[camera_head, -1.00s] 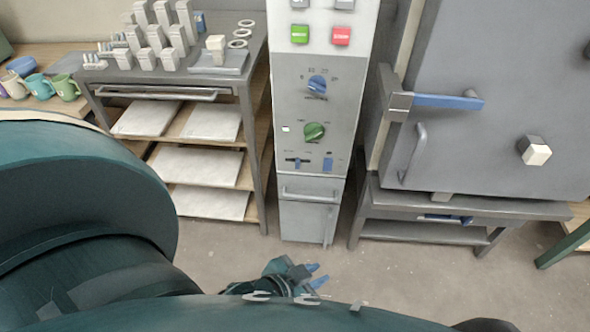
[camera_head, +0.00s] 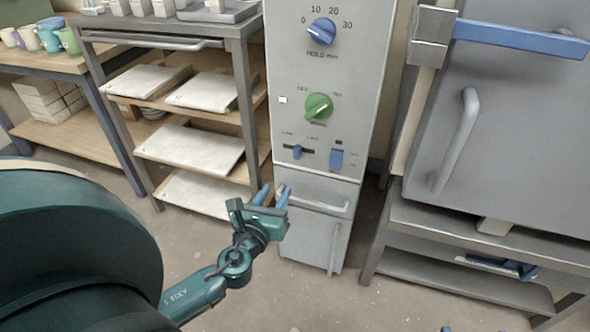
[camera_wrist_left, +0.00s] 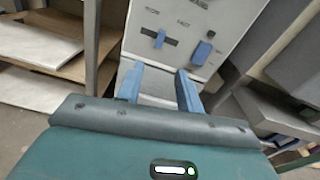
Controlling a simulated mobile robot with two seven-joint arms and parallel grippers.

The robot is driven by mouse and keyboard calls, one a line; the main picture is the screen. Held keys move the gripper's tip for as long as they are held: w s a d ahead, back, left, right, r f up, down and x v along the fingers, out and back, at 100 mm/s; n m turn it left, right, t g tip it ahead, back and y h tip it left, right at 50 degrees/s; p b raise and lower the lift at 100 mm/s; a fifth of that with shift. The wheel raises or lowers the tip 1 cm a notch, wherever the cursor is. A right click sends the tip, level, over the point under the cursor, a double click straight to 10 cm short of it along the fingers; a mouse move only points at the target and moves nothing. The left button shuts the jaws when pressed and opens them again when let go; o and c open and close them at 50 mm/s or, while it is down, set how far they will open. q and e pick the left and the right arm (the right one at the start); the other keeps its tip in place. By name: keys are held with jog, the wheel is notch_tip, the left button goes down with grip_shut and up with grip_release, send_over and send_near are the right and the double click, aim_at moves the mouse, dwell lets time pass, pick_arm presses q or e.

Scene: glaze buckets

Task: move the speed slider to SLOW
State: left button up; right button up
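The speed slider (camera_head: 297,152) is a small blue knob in a short dark horizontal slot, low on the grey control panel (camera_head: 285,75). The knob sits near the middle of the slot; the small labels above it are hard to read. It also shows in the left wrist view (camera_wrist_left: 160,39), beyond my fingers. My left gripper (camera_head: 273,194) has its two blue fingers apart with nothing between them. It is below and to the left of the slider, apart from it, with the fingers pointing up toward the panel. My right gripper is not in view.
A blue switch (camera_head: 337,159) sits just right of the slider. A green knob (camera_head: 319,106) and a blue dial (camera_head: 321,32) are above. A drawer handle (camera_head: 318,206) sticks out below. A shelf rack (camera_head: 252,130) stands left, a kiln with a handle (camera_head: 457,140) right.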

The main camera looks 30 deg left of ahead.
aim_at(295, 154)
pick_arm(q)
jog(key=shift+m, duration=0.7)
jog(key=x, duration=0.8)
jog(key=b+x, duration=0.1)
jog(key=x, duration=0.3)
jog(key=shift+w+a+r, duration=0.1)
jog(key=shift+w+r, duration=0.1)
jog(key=shift+w, duration=0.1)
jog(key=shift+w+a, duration=0.15)
jog(key=shift+w, duration=0.5)
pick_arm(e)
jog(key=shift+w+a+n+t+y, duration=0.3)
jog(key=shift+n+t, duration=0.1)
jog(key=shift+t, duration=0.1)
pick_arm(q)
jog(key=shift+c, duration=0.3)
grip_shut()
